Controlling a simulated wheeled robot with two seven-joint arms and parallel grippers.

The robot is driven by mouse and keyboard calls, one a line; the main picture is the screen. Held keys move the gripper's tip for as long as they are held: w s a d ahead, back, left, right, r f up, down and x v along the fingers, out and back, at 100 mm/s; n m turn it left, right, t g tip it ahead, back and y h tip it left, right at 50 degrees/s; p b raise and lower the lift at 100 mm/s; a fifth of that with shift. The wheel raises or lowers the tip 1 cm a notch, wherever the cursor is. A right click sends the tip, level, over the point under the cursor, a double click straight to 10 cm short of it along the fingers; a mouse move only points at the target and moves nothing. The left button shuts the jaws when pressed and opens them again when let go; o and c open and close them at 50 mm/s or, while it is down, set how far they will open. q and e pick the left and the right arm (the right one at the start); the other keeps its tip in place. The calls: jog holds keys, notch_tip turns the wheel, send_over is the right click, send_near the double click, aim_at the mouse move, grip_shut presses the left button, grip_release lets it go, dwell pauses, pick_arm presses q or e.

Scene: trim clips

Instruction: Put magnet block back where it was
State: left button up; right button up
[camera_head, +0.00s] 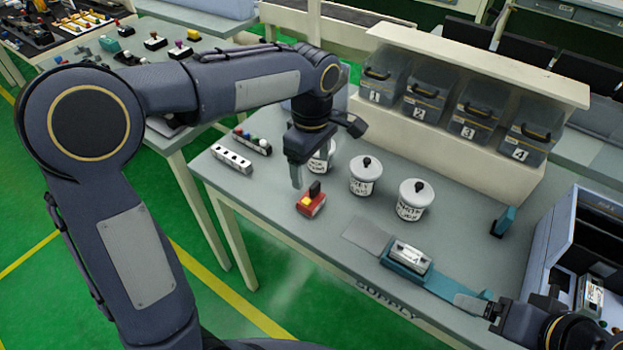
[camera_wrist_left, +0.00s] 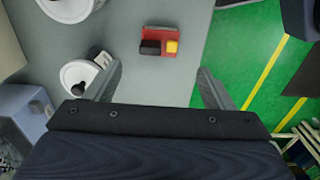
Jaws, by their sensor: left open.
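A red block (camera_head: 309,206) with a black knob on top, which looks like the magnet block, sits on the grey table near its front edge. My left gripper (camera_head: 297,184) points down just behind and above it, apart from it. In the left wrist view the red block (camera_wrist_left: 171,32), showing black and yellow parts on top, lies beyond the gap between the two spread fingers of my left gripper (camera_wrist_left: 160,74). The gripper is open with nothing between its fingers. My right gripper (camera_head: 472,304) is at the lower right by a blue strip; its finger gap is unclear.
Three white lidded jars (camera_head: 365,176) stand behind and right of the red block; my left gripper partly hides one. A white socket strip (camera_head: 231,158) lies left. A teal holder (camera_head: 394,262) with a white piece is at the front right. Numbered bins (camera_head: 431,97) line the back.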

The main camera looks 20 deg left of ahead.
pick_arm(q)
jog(key=s+a+r+m+t+h, duration=0.1)
jog(key=s+a+r+m, duration=0.1)
jog(key=s+a+m, duration=0.3)
jog(key=s+a+r+m+t+h, duration=0.1)
jog(key=s+a+r, duration=0.15)
jog(key=s, duration=0.45)
jog(key=s+f+m+t+h, duration=0.1)
jog(key=s+f+m+t, duration=0.2)
jog(key=s, duration=0.7)
notch_tip(320, 180, down, 2)
jog(key=m, duration=0.3)
jog(key=shift+f+t+h, duration=0.15)
jog(key=shift+t+h, duration=0.15)
jog(key=shift+h, duration=0.1)
